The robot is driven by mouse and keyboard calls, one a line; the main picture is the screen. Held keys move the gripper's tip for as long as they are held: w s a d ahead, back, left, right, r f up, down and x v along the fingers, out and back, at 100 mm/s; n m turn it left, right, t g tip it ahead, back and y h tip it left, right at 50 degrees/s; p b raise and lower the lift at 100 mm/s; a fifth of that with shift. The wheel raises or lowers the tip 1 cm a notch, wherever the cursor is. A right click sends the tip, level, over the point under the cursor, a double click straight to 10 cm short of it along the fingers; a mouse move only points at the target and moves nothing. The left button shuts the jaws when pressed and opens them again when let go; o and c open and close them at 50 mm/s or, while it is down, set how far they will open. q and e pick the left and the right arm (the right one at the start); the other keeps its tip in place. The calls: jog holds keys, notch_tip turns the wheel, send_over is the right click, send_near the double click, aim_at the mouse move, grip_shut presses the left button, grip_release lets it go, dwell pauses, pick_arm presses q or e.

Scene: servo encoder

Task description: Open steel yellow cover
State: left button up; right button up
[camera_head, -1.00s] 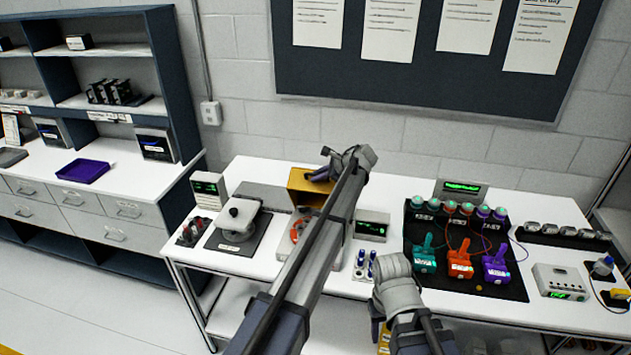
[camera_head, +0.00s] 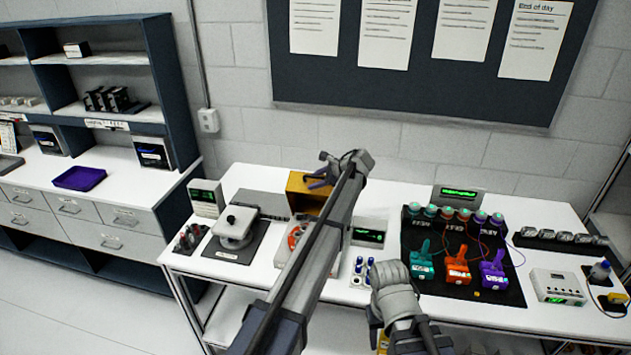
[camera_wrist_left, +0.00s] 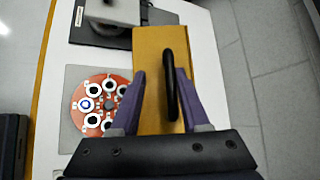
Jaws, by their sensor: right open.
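The yellow cover (camera_head: 298,183) stands on the white table, partly hidden behind my left arm in the head view. In the left wrist view, the yellow cover (camera_wrist_left: 150,50) fills the middle, with a dark upright handle (camera_wrist_left: 170,85) on it. My left gripper (camera_wrist_left: 162,75) is open, its purple fingers apart on either side of the handle, the right finger closer to it. In the head view, my left gripper (camera_head: 317,180) is at the cover. My right gripper (camera_head: 374,328) is open low at the table's front edge, its fingers partly hidden by the wrist.
A red round plate with several sockets (camera_wrist_left: 100,104) lies beside the cover. A grey device on a black mat (camera_head: 236,224) is to the left. Teal, orange and purple units (camera_head: 457,266) stand on a black mat at right. Blue-topped bottles (camera_head: 363,268) stand near the front.

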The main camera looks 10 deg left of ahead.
pick_arm(q)
jog(key=p+v, duration=0.4)
jog(key=v, duration=0.3)
jog(key=shift+d+r+p, duration=0.25)
jog(key=shift+d+p, duration=0.1)
jog(key=shift+p, duration=0.05)
jog(key=shift+s, duration=0.1)
dwell(0.7)
